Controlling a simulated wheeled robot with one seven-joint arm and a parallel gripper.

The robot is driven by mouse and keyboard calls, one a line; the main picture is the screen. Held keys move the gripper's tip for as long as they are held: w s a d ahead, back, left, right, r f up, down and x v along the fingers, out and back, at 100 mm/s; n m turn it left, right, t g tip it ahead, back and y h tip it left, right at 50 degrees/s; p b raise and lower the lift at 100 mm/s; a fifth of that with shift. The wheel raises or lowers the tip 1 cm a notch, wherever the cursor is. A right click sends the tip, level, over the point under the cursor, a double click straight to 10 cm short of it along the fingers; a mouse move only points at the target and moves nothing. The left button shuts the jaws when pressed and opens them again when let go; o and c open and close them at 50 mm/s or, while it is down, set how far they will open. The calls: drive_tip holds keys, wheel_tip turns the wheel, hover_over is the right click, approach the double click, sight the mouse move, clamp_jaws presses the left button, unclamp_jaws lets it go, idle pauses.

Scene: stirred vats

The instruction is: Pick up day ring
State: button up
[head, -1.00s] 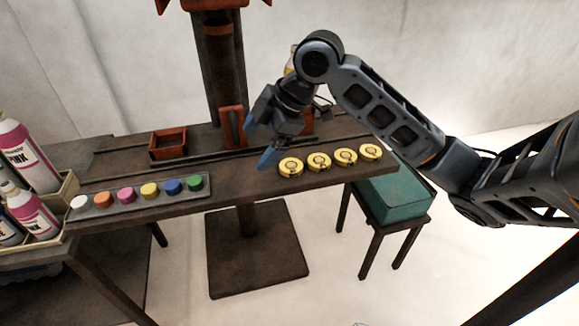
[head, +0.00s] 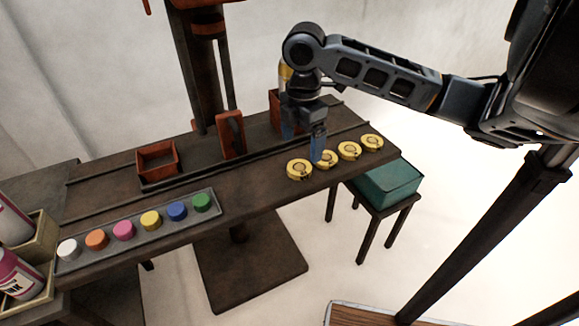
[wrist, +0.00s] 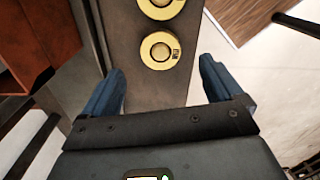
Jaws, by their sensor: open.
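Several round yellow rings with dark markings lie in a row on the right part of the dark bench. From left to right, the head view shows the leftmost ring (head: 299,169), a second ring (head: 326,159) partly behind my finger, a third (head: 349,150) and a rightmost ring (head: 372,142). Their markings are too small to tell which is the day ring. My gripper (head: 303,138) is open and empty, pointing down above the bench by the left rings. In the wrist view, one yellow ring (wrist: 160,50) lies ahead between the fingertips, with another (wrist: 160,5) beyond it.
A tray (head: 135,228) of coloured caps lies left of the rings. A small red-brown box (head: 157,161) and an upright post (head: 203,75) stand behind. A teal box (head: 387,185) sits on a stool at right. Bottles stand at far left.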

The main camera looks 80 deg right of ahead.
sight(300, 166)
wheel_tip(300, 166, down, 7)
drive_tip(key=shift+w+a+r, duration=0.1)
drive_tip(key=shift+r, duration=0.1)
idle(0.3)
drive_tip(key=c, duration=1.1)
